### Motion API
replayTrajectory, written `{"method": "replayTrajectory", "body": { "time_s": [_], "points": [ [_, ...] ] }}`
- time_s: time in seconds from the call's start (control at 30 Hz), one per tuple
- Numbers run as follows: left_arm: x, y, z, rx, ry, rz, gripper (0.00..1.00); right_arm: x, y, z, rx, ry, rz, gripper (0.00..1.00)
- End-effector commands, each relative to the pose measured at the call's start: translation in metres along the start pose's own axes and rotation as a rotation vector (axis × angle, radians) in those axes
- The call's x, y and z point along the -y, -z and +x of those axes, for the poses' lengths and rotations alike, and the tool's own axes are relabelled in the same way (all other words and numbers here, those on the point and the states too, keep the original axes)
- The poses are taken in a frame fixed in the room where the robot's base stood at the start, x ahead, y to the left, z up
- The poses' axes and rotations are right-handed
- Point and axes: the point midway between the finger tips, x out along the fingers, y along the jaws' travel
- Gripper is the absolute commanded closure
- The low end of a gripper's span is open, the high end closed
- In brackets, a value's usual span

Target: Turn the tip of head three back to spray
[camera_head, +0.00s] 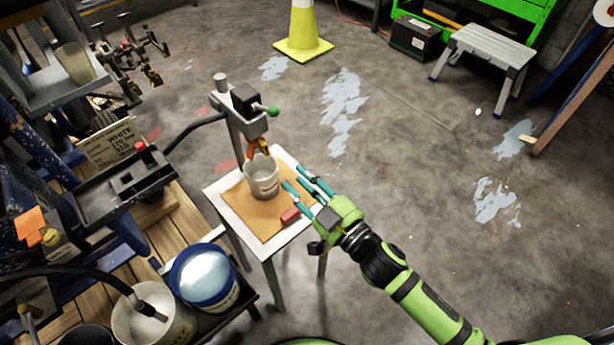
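A spray head (249,122) with a black block and a green knob is mounted on a post at a small white-topped stand. An orange tip (259,147) hangs below it. No number is readable, so I cannot tell whether this is head three. Its spray direction is too small to tell. A grey cup (262,183) stands below the tip. My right gripper (294,176) is open and empty, its teal fingers just right of the cup, pointing up and left. Contact with the cup cannot be told. My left gripper is out of view.
A red block (290,215) lies on the stand's brown board (249,212). A blue bucket (205,277) and a white bucket (152,318) are at the lower left. Dark machinery fills the left. A yellow cone (303,38) and a step stool (487,48) stand behind. The floor right is mostly clear.

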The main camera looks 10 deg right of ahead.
Motion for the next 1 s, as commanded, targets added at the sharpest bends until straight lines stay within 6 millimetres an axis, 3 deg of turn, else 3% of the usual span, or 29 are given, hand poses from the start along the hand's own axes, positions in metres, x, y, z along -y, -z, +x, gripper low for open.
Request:
{"method": "replayTrajectory", "body": {
  "time_s": [0.17,0.4,0.8,1.0],
  "points": [
    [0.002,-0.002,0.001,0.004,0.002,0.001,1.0,0.001,0.004,0.009,-0.01,0.005,0.001,0.66],
    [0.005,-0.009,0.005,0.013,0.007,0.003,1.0,0.001,0.003,0.036,-0.01,0.004,-0.001,0.66],
    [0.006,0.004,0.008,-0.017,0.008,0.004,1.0,0.001,0.004,0.082,-0.008,0.003,-0.001,0.66],
    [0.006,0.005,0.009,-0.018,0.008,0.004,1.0,0.001,0.004,0.096,-0.007,0.003,0.001,0.66]
  ]
}}
